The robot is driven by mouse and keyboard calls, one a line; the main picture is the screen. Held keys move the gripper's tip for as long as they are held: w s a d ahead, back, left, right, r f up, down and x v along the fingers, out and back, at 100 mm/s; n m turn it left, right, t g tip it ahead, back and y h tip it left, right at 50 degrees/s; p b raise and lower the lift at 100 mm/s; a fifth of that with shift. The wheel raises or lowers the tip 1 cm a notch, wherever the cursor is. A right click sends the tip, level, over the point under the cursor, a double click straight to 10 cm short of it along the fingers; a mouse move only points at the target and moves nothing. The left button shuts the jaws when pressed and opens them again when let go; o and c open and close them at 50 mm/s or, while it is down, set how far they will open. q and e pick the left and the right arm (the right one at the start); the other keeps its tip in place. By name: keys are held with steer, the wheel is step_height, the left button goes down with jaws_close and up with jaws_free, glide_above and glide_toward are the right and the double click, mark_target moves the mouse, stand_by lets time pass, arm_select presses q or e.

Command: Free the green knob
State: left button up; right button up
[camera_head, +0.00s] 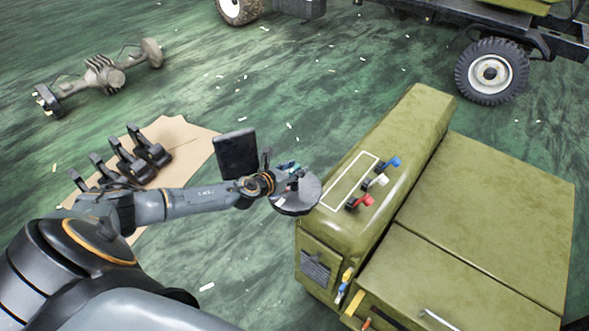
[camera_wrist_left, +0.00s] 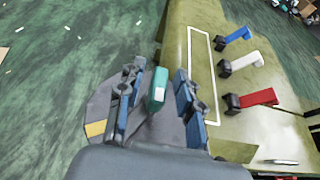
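The green knob (camera_wrist_left: 157,90) is between the two fingers of my left gripper (camera_wrist_left: 157,97) in the left wrist view. Gaps show on both sides of it, so the gripper is open around it. In the head view my left gripper (camera_head: 289,180) is small, just left of the olive box, with a bit of green (camera_head: 287,166) beside it. A dark grey round disc (camera_wrist_left: 98,112) with a yellow mark lies behind the knob; whether the knob is fixed to it I cannot tell. My right gripper is out of view.
The olive box (camera_head: 345,228) carries blue (camera_head: 392,163), white (camera_head: 377,181) and red (camera_head: 361,201) levers beside a white outlined rectangle (camera_head: 348,182). Several black parts (camera_head: 150,148) stand on a tan sheet (camera_head: 190,143). An axle (camera_head: 108,76) lies far left on the green floor.

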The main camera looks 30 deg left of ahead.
arm_select(q)
jaws_close()
